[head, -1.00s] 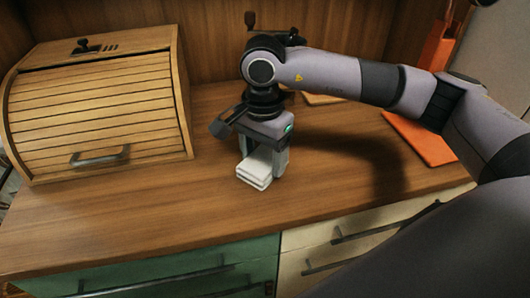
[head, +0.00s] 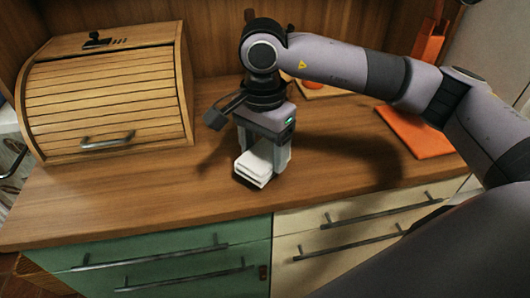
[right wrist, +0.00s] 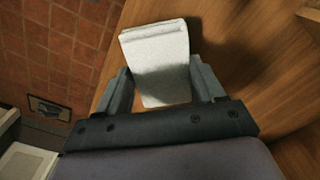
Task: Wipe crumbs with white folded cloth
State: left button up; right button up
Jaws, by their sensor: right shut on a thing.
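The white folded cloth (head: 257,164) is held between the fingers of my right gripper (head: 262,158), low at the front part of the wooden counter. The right wrist view shows the cloth (right wrist: 157,62) between the two grey fingers of the gripper (right wrist: 160,88), its folded end sticking out past them. I cannot tell whether the cloth touches the counter or is just above it. I make out no crumbs in either view. My left gripper is not in view.
A wooden roll-top bread box (head: 105,100) stands at the left. An orange mat (head: 412,130) lies at the right, partly behind my arm. A board (head: 325,90) lies at the back. The counter's front edge is close, above green drawers (head: 165,262) and cream drawers (head: 350,232).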

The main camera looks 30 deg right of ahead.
notch_tip(320, 180, up, 3)
jog(key=shift+f+p, duration=0.1)
jog(key=shift+p, duration=0.55)
jog(key=shift+r+p, duration=0.45)
jog(key=shift+r, duration=0.4)
